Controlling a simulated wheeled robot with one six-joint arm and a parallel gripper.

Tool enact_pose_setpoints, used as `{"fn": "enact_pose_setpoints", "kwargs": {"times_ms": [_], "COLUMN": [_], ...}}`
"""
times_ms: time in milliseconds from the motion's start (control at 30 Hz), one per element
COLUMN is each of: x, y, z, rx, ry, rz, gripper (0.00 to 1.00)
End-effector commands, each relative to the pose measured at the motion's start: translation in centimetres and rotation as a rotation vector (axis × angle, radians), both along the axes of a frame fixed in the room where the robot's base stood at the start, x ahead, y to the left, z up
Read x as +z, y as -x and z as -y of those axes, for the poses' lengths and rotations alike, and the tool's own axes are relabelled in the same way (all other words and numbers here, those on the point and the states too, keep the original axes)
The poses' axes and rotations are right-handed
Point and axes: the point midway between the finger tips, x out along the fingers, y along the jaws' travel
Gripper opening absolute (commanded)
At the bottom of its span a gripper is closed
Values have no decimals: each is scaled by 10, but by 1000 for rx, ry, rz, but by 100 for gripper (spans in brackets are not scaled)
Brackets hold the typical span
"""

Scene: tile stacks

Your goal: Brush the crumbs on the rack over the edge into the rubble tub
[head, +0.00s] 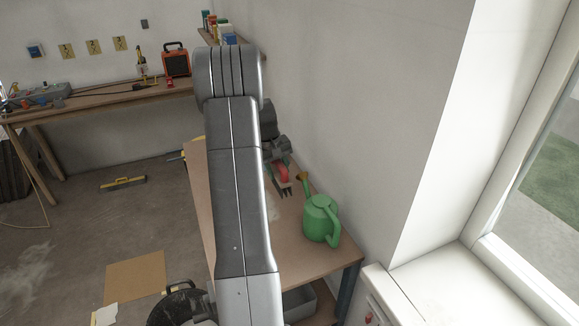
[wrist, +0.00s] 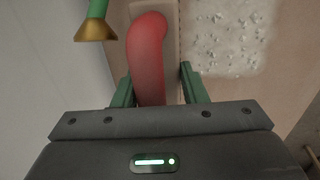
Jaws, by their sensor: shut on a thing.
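My gripper (wrist: 156,76) is shut on the red handle (wrist: 148,50) of what looks like the brush. Its green fingers lie on both sides of the handle. A tan strip shows behind the handle; I cannot tell whether bristles touch the surface. The pale grey crumbs (wrist: 225,40) lie scattered on the tan top, to the right of the handle and apart from it. In the head view my gripper (head: 283,185) is over the rack (head: 290,253), near the wall, partly hidden by my arm. A round black tub (head: 182,302), possibly the rubble tub, stands at the lower left, partly cut off.
A green watering can (head: 320,220) stands on the rack right of the gripper; its brass spout end (wrist: 95,30) is close on the left in the wrist view. A grey bin (head: 300,302) sits below the top. The wall borders the rack on the right.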

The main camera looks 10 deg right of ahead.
Motion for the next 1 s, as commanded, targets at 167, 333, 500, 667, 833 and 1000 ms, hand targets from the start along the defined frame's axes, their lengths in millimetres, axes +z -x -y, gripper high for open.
{"fn": "enact_pose_setpoints", "kwargs": {"times_ms": [167, 333, 500, 667, 833, 1000], "x": [-8, -25, -45, -56, -56, -56], "y": [0, 0, 0, 0, 0, 0], "z": [0, 0, 0, 0, 0, 0], "rx": [0, 0, 0, 0, 0, 0], "ry": [0, 0, 0, 0, 0, 0], "rz": [0, 0, -1, 0, 1, 0], "gripper": [2, 2, 2, 2, 2, 2]}}
